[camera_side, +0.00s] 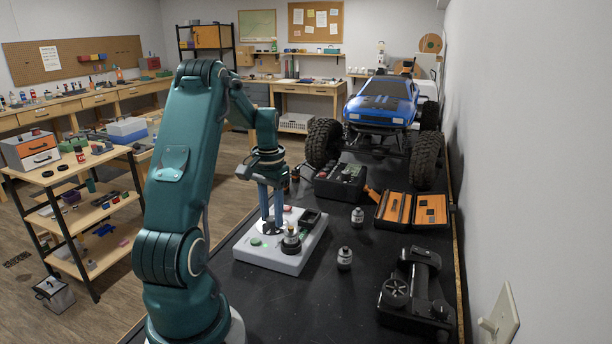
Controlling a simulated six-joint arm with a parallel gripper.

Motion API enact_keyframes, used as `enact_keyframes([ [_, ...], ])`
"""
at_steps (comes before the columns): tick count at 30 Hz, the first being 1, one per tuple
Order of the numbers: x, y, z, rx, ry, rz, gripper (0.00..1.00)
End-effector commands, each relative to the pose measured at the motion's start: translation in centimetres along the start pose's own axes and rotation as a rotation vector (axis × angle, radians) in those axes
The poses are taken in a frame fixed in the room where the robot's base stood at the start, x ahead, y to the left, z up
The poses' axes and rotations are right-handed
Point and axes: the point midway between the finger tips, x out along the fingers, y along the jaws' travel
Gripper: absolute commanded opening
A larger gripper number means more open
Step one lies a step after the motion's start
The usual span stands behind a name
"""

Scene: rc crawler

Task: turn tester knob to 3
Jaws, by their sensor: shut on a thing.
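The tester (283,262) is a light grey box lying on the black bench top, with a round dial, green lights and a dark socket on its upper face. My gripper (271,227) points straight down over the tester's dial area. Its two blue fingers are shut on the tester knob, which they mostly hide. The numbers on the dial are too small to read, so the knob's setting cannot be told. A small bottle-like part (291,238) stands on the tester, right of and nearer than the fingers.
Two small bottles (344,258) (357,217) stand right of the tester. A black transmitter (412,290), an open orange-lined case (412,210) and a dark toolbox (340,182) surround them. The blue crawler (382,108) stands behind. Bare bench lies in front of the tester.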

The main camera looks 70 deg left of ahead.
Motion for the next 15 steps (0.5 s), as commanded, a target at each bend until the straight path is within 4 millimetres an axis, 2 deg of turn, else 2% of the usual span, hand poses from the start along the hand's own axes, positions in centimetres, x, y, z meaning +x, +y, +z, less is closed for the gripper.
enact_keyframes([
  [8, -0.04, -0.02, -0.05, -0.001, 0.002, -0.001, 0.0],
  [9, -0.04, -0.02, -0.05, -0.001, 0.002, -0.001, 0.47],
  [10, -0.04, -0.02, -0.05, -0.001, 0.002, -0.001, 0.59],
  [11, -0.04, -0.02, -0.04, -0.001, 0.002, -0.001, 0.66],
  [15, -0.03, -0.01, -0.03, -0.001, 0.001, -0.001, 0.66],
])
